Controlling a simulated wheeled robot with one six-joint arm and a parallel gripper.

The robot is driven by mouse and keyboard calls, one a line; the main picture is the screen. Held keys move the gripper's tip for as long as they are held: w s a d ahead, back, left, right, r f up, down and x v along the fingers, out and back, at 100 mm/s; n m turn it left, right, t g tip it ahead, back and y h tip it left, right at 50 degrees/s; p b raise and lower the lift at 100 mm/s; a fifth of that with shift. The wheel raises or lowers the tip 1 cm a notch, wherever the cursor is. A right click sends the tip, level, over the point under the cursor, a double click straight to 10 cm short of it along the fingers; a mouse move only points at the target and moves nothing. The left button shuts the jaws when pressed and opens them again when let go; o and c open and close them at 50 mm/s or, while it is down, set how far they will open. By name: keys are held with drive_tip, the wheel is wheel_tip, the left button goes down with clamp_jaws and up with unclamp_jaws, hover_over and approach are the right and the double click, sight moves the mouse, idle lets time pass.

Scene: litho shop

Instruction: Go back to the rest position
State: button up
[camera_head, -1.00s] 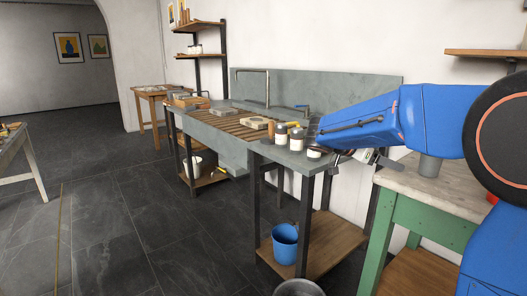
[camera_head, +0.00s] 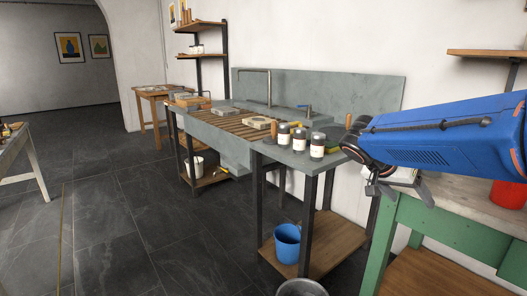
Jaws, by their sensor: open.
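My gripper (camera_head: 380,191) shows at the right, at the end of my blue arm, which reaches in from the right edge. Its jaws are open and point down, with nothing seen between them. It is beside the right end of the grey sink bench (camera_head: 262,152), in front of the pale top of a green-framed table (camera_head: 448,210).
A blue bucket (camera_head: 287,246) stands on the bench's lower shelf (camera_head: 335,243). A metal bucket (camera_head: 300,289) is at the bottom edge. A red container (camera_head: 508,194) is on the green-framed table. A wall shelf (camera_head: 480,53) is above my arm. The dark floor (camera_head: 150,220) at left is mostly clear.

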drive_tip(key=s+a+f+n+y, duration=0.3)
drive_tip(key=s+f, duration=0.1)
drive_tip(key=s, duration=0.3)
drive_tip(key=s+a+f+n+t+y, duration=0.1)
drive_tip(key=s+a+f+n+y, duration=0.1)
drive_tip(key=s, duration=0.6)
drive_tip(key=s+a+f+n+t+y, duration=0.1)
drive_tip(key=s+a+f+n+y, duration=0.2)
drive_tip(key=s+a+f+n, duration=0.2)
drive_tip(key=s+f, duration=0.1)
drive_tip(key=s, duration=0.2)
drive_tip(key=shift+a+y, duration=0.3)
